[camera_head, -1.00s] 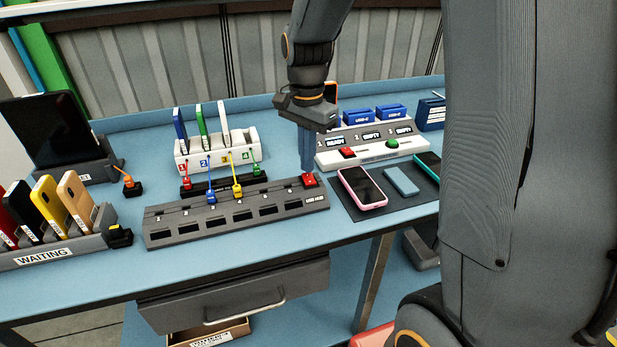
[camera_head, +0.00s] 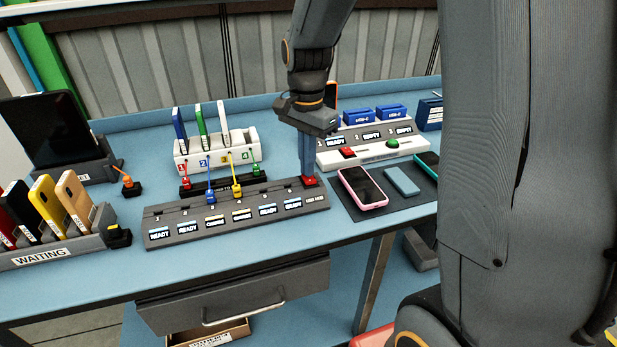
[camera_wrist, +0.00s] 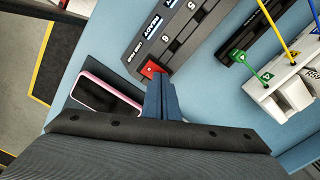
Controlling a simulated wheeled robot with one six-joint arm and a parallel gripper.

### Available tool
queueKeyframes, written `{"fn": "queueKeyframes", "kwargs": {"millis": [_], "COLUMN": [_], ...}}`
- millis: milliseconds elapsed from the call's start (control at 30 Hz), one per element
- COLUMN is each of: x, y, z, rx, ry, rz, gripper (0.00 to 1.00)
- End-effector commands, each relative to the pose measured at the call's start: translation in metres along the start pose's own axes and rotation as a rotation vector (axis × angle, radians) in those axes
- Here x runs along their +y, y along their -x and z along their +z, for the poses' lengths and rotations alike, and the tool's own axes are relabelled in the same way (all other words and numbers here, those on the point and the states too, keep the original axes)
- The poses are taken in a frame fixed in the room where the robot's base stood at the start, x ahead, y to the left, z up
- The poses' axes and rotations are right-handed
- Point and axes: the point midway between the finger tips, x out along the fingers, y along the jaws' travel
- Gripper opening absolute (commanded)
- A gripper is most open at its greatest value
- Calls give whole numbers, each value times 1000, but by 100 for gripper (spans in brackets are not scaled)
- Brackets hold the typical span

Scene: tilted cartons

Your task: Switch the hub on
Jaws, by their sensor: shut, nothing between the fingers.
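The hub (camera_head: 190,228) is a long dark grey box on the blue bench, with a row of small displays that are lit. Several displays read READY; the two in the middle show an orange band. Its red switch (camera_head: 310,181) is at the right end, and it also shows in the wrist view (camera_wrist: 151,68). My gripper (camera_head: 307,174) points down with its blue fingers shut and empty, the tips at the red switch. I cannot tell whether they still press on it. A blue plug and a yellow plug (camera_head: 237,191) stand at the back of the hub.
A pink-edged phone (camera_head: 362,188) lies on a dark mat just right of the hub. A white rack (camera_head: 215,150) with upright devices stands behind. A white panel (camera_head: 370,152) with red and green buttons is at the back right. WAITING phones fill a stand (camera_head: 60,250) at left.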

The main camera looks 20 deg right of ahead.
Motion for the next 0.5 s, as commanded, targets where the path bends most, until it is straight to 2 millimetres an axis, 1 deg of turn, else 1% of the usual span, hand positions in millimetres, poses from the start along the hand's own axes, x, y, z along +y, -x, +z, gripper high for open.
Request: {"fn": "queueKeyframes", "kwargs": {"millis": [167,500], "x": [1,1], "y": [1,25], "z": [0,1], "rx": [-1,-1], "ry": [0,0], "rz": [2,1], "gripper": [0,0]}}
